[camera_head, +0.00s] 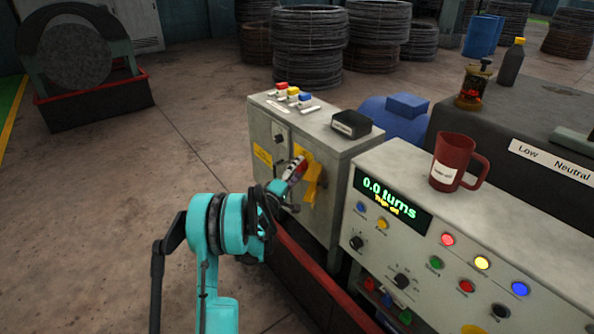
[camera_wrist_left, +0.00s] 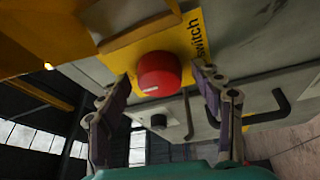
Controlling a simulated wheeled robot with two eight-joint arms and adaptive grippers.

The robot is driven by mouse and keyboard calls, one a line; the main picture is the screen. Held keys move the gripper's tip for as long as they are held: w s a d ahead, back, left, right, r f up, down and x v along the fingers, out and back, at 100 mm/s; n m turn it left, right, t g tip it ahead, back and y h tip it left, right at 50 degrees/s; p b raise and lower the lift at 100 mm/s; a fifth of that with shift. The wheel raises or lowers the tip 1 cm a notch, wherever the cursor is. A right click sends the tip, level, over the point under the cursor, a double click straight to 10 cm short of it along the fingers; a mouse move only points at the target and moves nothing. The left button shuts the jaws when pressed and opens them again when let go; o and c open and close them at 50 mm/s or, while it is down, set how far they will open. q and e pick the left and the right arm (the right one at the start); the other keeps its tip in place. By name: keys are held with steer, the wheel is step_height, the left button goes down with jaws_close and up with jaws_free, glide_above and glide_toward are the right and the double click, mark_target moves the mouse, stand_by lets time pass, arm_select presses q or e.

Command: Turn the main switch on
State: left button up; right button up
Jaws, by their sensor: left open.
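The main switch is a red round knob (camera_wrist_left: 160,74) on a yellow plate (camera_wrist_left: 205,38) with the word "switch" on it. The plate is on the front of a grey cabinet (camera_head: 335,160); in the head view its yellow part (camera_head: 313,180) shows, with my left gripper (camera_head: 290,185) in front. In the left wrist view my left gripper (camera_wrist_left: 165,100) is open, one finger on each side of the knob. A gap shows between the knob and the fingers; whether either touches it cannot be told. My right gripper is not in view.
A black handle (camera_wrist_left: 270,108) juts from the cabinet. Open floor (camera_head: 190,130) lies to the left.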

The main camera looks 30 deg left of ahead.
arm_select(q)
steer(key=s+f, duration=0.1)
steer(key=s, duration=1.1)
steer(key=shift+f, duration=0.35)
